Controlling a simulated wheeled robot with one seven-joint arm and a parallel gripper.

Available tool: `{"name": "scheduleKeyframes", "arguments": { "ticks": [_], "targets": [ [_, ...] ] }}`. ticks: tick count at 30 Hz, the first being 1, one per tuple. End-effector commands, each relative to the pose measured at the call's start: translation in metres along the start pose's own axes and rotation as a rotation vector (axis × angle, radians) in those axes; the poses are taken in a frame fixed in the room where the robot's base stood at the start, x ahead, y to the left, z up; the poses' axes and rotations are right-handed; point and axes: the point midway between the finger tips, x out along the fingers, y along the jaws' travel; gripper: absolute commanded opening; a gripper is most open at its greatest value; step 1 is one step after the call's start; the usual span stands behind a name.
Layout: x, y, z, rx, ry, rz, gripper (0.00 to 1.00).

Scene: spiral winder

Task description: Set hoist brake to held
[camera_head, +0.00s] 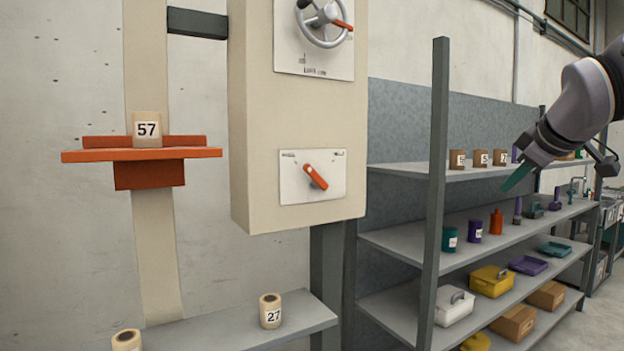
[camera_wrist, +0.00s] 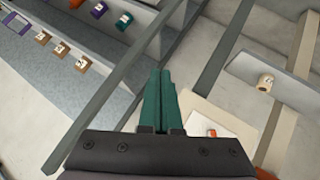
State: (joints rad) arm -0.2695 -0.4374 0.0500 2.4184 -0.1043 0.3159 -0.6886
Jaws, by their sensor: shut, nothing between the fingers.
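An orange lever (camera_head: 315,177) sits on a white plate (camera_head: 333,187) low on the beige cabinet (camera_head: 255,130). The lever slants from upper left to lower right; the small labels above it are too small to read. In the wrist view the plate (camera_wrist: 235,127) is right of the fingers, with a bit of the orange lever (camera_wrist: 212,132) showing beside them. My gripper (camera_head: 510,184) has teal fingers and is shut and empty. In the head view it is well to the right of the lever, in front of the shelves. The fingers show in the wrist view (camera_wrist: 158,75).
A handwheel (camera_head: 324,24) is above the lever. A spool marked 27 (camera_head: 270,310) stands on a low ledge. A grey shelf post (camera_head: 436,190) stands between the cabinet and my gripper in the picture.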

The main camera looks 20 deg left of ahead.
Motion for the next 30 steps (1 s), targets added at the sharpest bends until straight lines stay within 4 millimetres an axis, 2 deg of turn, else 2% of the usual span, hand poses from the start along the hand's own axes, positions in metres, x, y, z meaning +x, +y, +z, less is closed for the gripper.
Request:
{"name": "scheduleKeyframes", "arguments": {
  "ticks": [1,4,6,9,12,15,19,23,30],
  "targets": [
    [0.019,-0.012,-0.024,-0.194,0.053,-0.009,0.0],
    [0.046,-0.04,-0.075,-0.603,0.19,0.015,0.0],
    [0.061,-0.068,-0.111,-0.879,0.301,0.046,0.0],
    [0.075,-0.117,-0.157,-1.234,0.469,0.114,0.0],
    [0.079,-0.168,-0.191,-1.518,0.63,0.205,0.0],
    [0.076,-0.209,-0.214,-1.716,0.761,0.298,0.0],
    [0.071,-0.243,-0.229,-1.858,0.869,0.39,0.0],
    [0.068,-0.255,-0.234,-1.908,0.908,0.432,0.0],
    [0.067,-0.255,-0.234,-1.91,0.909,0.435,0.0]
  ]
}}
